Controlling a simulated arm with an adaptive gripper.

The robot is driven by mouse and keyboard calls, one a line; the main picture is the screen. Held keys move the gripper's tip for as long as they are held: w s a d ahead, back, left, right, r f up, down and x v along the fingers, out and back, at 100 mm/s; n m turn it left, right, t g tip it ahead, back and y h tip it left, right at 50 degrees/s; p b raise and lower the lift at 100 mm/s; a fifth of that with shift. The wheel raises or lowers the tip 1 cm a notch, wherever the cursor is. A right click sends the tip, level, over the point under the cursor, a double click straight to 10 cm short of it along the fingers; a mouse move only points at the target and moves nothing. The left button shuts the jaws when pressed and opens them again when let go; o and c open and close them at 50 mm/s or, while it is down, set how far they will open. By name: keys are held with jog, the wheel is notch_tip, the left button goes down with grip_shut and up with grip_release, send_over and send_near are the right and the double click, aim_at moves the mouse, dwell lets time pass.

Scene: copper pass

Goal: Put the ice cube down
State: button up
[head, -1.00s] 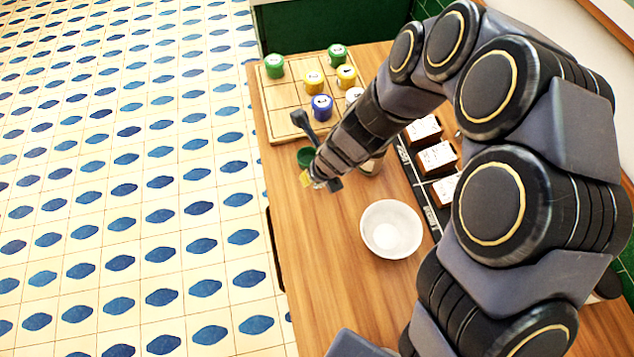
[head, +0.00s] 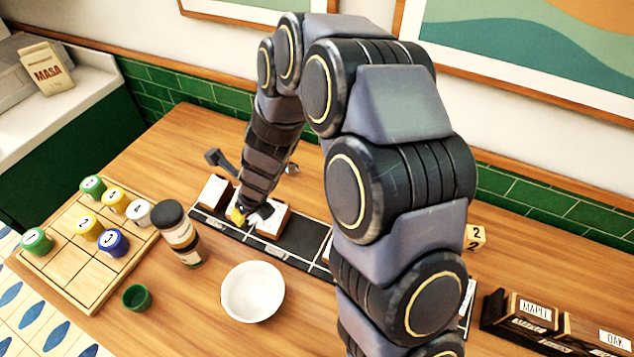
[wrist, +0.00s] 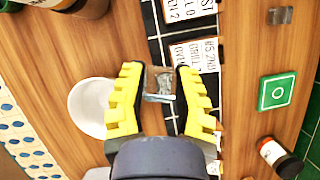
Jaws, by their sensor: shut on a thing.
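My gripper (wrist: 160,78) is shut on a clear, greyish ice cube (wrist: 158,86), seen between its yellow fingers in the wrist view. In the head view my gripper (head: 243,216) is over the black strip (head: 294,238), behind the white bowl (head: 252,291). The cube cannot be made out there. In the wrist view the cube shows in front of the strip; its height above it is unclear. The bowl (wrist: 90,108) lies left of the fingers in that view.
Brown boxes with white labels (head: 272,219) stand on the strip. A dark-capped jar (head: 178,235), a green cup (head: 137,297) and a wooden grid board (head: 90,285) with coloured pieces are on the left. A small clear block (wrist: 280,15) lies apart. Bare wood surrounds the bowl.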

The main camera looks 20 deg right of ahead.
jog(key=s+d+r+m+h, duration=0.2)
jog(key=d+m, duration=0.4)
jog(key=d, duration=1.7)
jog(key=shift+t, duration=0.3)
jog(key=w+d+f, duration=0.1)
jog(key=w+f, duration=0.2)
jog(key=w, duration=0.1)
jog(key=w+d+f, duration=0.2)
jog(key=w+f, duration=0.1)
jog(key=w, duration=0.2)
jog(key=w+d+f, duration=0.1)
jog(key=w+f, duration=0.2)
jog(key=w, duration=0.1)
jog(key=shift+w+d+f, duration=0.15)
jog(key=shift+d+f, duration=0.25)
jog(key=shift+f, duration=1.6)
jog(key=shift+f, duration=0.1)
jog(key=o, duration=0.8)
